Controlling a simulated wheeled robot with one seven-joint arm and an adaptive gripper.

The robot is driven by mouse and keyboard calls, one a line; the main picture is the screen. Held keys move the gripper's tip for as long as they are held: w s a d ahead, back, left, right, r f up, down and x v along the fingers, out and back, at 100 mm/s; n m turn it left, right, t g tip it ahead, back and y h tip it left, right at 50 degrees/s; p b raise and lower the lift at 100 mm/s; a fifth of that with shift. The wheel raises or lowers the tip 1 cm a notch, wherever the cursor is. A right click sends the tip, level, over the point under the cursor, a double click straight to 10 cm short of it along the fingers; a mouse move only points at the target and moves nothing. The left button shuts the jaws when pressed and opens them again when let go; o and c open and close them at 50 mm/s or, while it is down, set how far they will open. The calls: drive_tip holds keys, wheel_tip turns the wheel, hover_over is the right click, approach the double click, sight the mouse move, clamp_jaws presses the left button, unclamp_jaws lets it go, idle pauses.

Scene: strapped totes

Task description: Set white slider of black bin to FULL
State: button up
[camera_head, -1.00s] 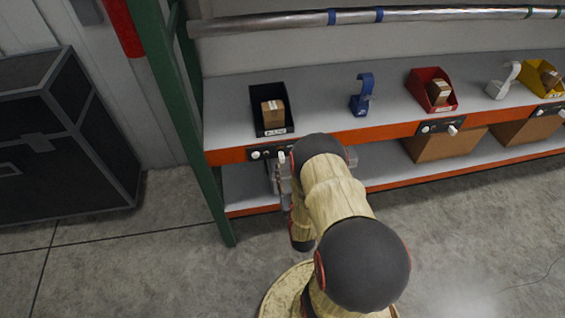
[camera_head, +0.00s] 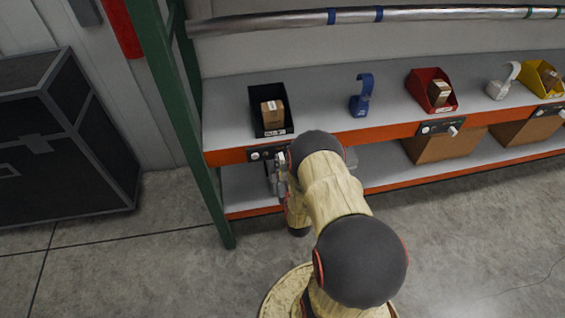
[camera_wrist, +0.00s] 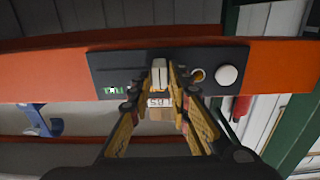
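The black bin (camera_head: 257,100) stands on the shelf at left with a brown box in it. Under it, on the shelf's front edge, is a dark control panel (camera_wrist: 105,66), upside down in the wrist view. The white slider (camera_wrist: 159,72) sits near the panel's middle, between that lettering and a round hole. My gripper (camera_wrist: 162,76) is at the panel with its fingertips closed in on both sides of the slider. In the head view my arm partly hides the slider.
A white round knob (camera_wrist: 227,76) is at the panel's other end. A blue stand (camera_head: 362,97), a red bin (camera_head: 421,77), a white stand and a yellow bin are along the shelf to the right. A green upright (camera_head: 170,110) is close at left.

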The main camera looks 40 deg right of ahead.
clamp_jaws()
idle(0.3)
